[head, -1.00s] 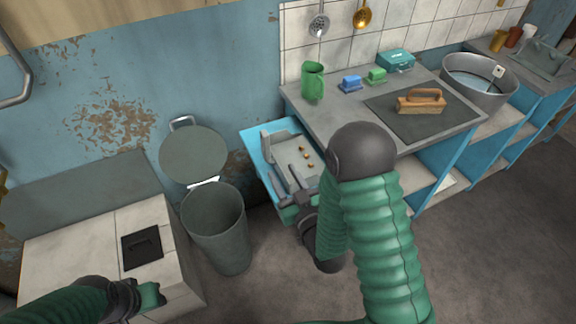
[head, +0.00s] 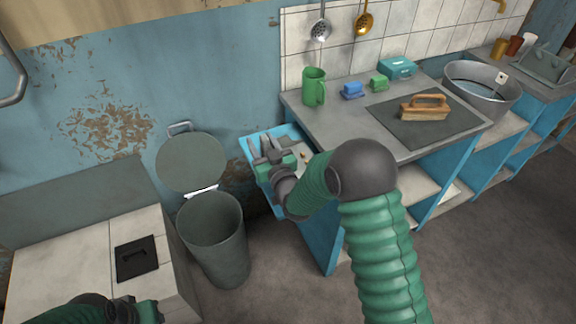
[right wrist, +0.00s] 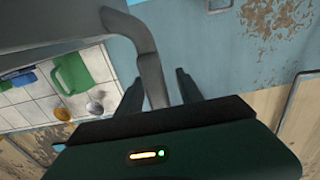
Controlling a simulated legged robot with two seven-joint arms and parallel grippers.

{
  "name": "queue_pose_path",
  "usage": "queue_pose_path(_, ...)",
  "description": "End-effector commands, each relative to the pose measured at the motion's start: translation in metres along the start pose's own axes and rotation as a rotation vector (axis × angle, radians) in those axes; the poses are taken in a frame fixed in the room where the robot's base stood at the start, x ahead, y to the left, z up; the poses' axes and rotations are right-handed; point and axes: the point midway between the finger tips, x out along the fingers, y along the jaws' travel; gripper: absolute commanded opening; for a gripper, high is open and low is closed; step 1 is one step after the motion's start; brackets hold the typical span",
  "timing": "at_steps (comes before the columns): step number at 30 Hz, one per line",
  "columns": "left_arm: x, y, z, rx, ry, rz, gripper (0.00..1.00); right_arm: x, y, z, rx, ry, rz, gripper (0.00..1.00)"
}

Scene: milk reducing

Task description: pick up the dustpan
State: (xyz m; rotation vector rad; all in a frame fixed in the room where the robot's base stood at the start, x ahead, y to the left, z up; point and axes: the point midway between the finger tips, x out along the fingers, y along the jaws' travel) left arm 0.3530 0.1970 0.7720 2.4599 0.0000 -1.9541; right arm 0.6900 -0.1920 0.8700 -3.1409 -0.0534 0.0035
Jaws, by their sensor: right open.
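The grey dustpan (head: 290,142) lies on a blue tray-like surface (head: 246,142) beside the counter, mostly hidden behind my right gripper in the head view. My right gripper (head: 261,143) is over it with its fingers apart. In the right wrist view the dustpan's grey pan (right wrist: 60,25) fills the upper left, and its bent handle comes down between the open fingers of my right gripper (right wrist: 160,85). I cannot tell whether a finger touches the handle. My left gripper (head: 148,311) is at the lower left, its fingers not clear.
A grey bin (head: 215,240) with its lid raised stands left of the blue surface. A metal basin (head: 482,88) is further right. A brown crumb (head: 303,156) lies by the dustpan.

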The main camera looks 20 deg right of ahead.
Motion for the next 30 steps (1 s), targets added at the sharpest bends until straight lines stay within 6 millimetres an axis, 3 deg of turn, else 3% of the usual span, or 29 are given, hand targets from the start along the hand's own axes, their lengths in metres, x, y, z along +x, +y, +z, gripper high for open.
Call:
queue_pose_path(5, -0.0002, 0.0000, -0.0001, 0.000, 0.000, 0.000, 0.36, -0.0006, -0.0001, -0.0003, 0.000, 0.000, 0.000, 0.41)
queue_pose_path(15, -0.0002, 0.0000, -0.0001, 0.000, 0.000, 0.000, 0.36, -0.0007, 0.0000, 0.0001, 0.000, 0.000, 0.000, 0.00)
queue_pose_path(30, -0.0002, 0.0000, -0.0001, 0.000, 0.000, 0.000, 0.36, -0.0009, 0.0000, 0.0004, 0.000, -0.001, 0.000, 0.00)
